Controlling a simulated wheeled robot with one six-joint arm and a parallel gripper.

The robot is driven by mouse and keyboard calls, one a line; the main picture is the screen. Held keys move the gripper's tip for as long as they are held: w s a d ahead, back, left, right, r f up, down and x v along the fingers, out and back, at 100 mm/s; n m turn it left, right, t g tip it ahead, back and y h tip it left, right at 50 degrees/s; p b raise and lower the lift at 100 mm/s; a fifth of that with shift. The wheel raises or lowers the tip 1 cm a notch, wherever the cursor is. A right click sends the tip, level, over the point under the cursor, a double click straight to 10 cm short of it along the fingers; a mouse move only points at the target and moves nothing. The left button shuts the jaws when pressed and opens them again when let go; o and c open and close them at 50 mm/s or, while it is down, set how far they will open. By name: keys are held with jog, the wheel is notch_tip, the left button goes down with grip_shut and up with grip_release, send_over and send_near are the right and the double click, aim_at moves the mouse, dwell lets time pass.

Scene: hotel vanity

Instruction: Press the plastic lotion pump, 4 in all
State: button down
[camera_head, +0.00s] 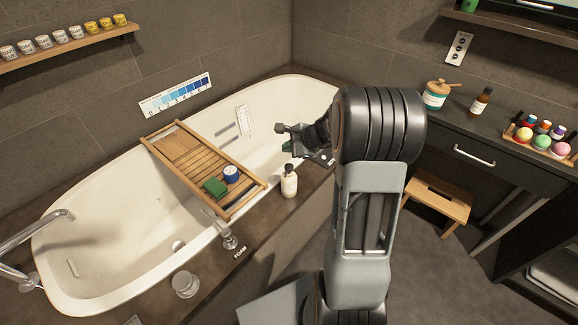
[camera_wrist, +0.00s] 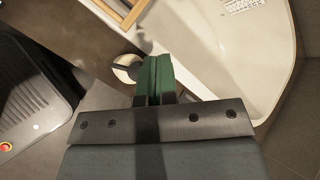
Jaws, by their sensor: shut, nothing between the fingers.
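The lotion pump (camera_head: 289,184) is a cream bottle with a black pump top. It stands upright on the dark ledge at the near side of the tub. My gripper (camera_head: 287,144) is above it in the head view, with a visible gap between them. In the wrist view the green fingers (camera_wrist: 157,76) are shut together and hold nothing. The bottle (camera_wrist: 124,69) shows just left of the fingertips, partly hidden behind them. I cannot tell the exact height between fingertips and pump top.
A wooden bath tray (camera_head: 188,160) with a green cloth (camera_head: 215,187) and a blue cup (camera_head: 231,174) spans the tub (camera_head: 110,245). A wooden stool (camera_head: 440,197) is at right.

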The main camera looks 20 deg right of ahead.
jog(key=shift+r, duration=0.1)
dwell(0.5)
jog(key=shift+r+p, duration=0.25)
jog(key=shift+p, duration=0.15)
jog(key=shift+m+g+y, duration=0.3)
jog(key=shift+m, duration=0.4)
jog(key=r+p, duration=0.1)
jog(key=p, duration=0.5)
jog(key=r+p, duration=0.2)
jog(key=p, duration=0.3)
jog(key=r+p, duration=0.1)
jog(key=p, duration=0.5)
jog(key=shift+s+a+r+p, duration=0.2)
jog(key=shift+s+a+p, duration=0.1)
jog(key=shift+p, duration=0.05)
jog(key=shift+w+d+f+n, duration=0.3)
jog(key=shift+f+n, duration=0.35)
jog(key=shift+n, duration=0.05)
